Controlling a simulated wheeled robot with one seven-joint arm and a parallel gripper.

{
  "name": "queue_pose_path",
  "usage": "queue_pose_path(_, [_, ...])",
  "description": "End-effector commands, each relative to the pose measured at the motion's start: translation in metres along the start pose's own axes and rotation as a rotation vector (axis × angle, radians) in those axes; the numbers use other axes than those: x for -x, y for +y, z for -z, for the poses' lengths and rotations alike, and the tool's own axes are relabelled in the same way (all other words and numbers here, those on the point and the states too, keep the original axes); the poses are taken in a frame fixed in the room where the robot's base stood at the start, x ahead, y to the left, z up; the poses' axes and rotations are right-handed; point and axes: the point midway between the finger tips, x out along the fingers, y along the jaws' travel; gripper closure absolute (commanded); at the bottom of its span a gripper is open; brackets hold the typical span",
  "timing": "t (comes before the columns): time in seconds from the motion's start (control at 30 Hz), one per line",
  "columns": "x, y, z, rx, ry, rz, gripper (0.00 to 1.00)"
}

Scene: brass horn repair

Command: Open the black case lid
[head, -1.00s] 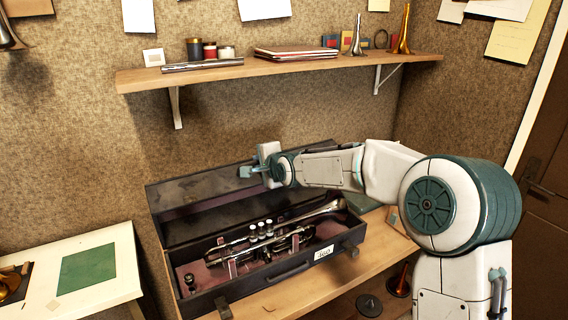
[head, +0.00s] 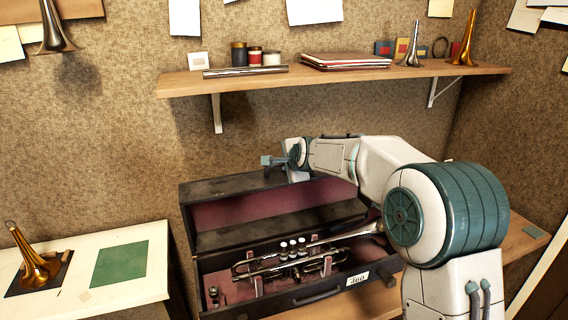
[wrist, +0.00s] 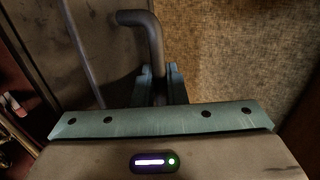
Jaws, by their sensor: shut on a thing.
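The black case (head: 320,296) lies on the wooden bench with its lid (head: 225,191) raised at the back, showing reddish lining. A silver trumpet (head: 300,262) with white-topped valves rests inside on a reddish bed. My gripper (head: 268,161) is at the lid's upper edge, my arm reaching across from the right. In the wrist view my gripper (wrist: 160,84) is shut on a dark bent bar (wrist: 149,32) beside the dark lid surface, apparently the lid's handle. The exact lid angle is hard to tell.
A shelf (head: 340,77) with jars, books and horn bells hangs on the wall above the case. A white table (head: 150,245) with a green mat and a brass bell stands at the left. The bench (head: 520,243) continues to the right behind my arm.

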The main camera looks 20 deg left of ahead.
Motion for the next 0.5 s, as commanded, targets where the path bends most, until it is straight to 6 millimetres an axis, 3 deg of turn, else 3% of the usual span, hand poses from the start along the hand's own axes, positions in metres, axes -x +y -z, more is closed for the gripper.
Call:
queue_pose_path(0.23, [0.0, 0.002, 0.0, -0.002, -0.004, -0.005, 1.0])
queue_pose_path(0.27, [0.0, 0.002, 0.0, -0.003, -0.003, -0.005, 0.8])
queue_pose_path(0.3, [0.0, 0.002, 0.001, -0.003, -0.002, -0.005, 0.72])
queue_pose_path(0.5, [0.001, 0.003, 0.007, -0.007, 0.006, -0.004, 0.72])
